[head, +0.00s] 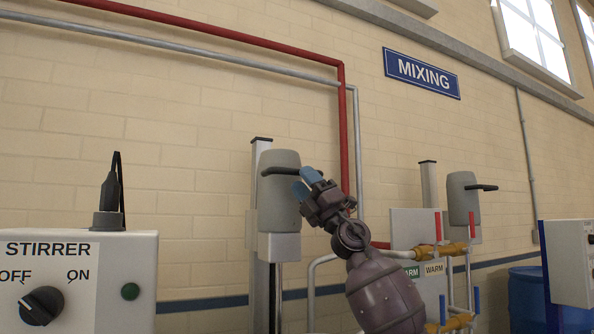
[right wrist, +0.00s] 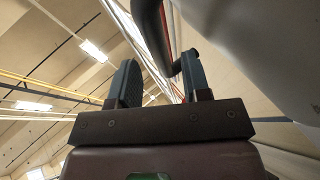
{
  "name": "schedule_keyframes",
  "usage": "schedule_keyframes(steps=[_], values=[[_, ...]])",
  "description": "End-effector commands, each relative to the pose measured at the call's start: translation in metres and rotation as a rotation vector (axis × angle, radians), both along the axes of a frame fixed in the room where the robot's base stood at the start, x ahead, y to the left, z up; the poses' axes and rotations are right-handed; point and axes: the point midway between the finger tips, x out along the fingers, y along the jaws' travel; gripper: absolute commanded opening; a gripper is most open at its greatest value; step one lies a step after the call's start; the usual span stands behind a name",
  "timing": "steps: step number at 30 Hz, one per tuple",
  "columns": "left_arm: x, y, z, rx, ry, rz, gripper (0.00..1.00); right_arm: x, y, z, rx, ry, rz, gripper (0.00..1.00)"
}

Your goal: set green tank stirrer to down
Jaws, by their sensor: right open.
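A grey stirrer head (head: 279,205) is mounted on an upright metal column at the centre of the head view. No green tank shows, so I cannot tell from colour which tank this stirrer serves. My right gripper (head: 306,183) is open at the right side of this head, its blue fingertips close to the handle's end. In the right wrist view the dark handle (right wrist: 151,25) reaches down into the gap between the fingers (right wrist: 160,82), nearer the right-hand finger. My left gripper is out of view.
A second stirrer head (head: 463,199) with a dark handle stands farther right. Pipes and brass valves (head: 437,251) are below it. A STIRRER control box (head: 120,265) with a knob fills the lower left. A blue drum (head: 525,300) stands at right. The wall carries red and grey pipes.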

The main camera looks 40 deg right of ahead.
Motion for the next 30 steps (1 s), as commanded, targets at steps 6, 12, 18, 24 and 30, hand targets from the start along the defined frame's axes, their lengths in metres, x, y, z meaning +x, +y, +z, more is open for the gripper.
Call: schedule_keyframes(steps=[6,12,18,24,30], values=[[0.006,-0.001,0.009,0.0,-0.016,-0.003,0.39,0.014,0.005,0.019,0.001,-0.002,0.001,0.44],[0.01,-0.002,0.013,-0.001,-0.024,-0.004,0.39,0.02,0.007,0.025,0.001,0.0,0.001,0.44],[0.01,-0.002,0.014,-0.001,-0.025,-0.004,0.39,0.021,0.007,0.025,0.0,0.001,0.0,0.44],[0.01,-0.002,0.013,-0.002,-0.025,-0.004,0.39,0.02,0.007,0.025,0.0,0.0,0.0,0.28],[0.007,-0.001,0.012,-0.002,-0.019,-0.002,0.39,0.02,0.007,0.025,0.0,0.0,0.0,0.0]])
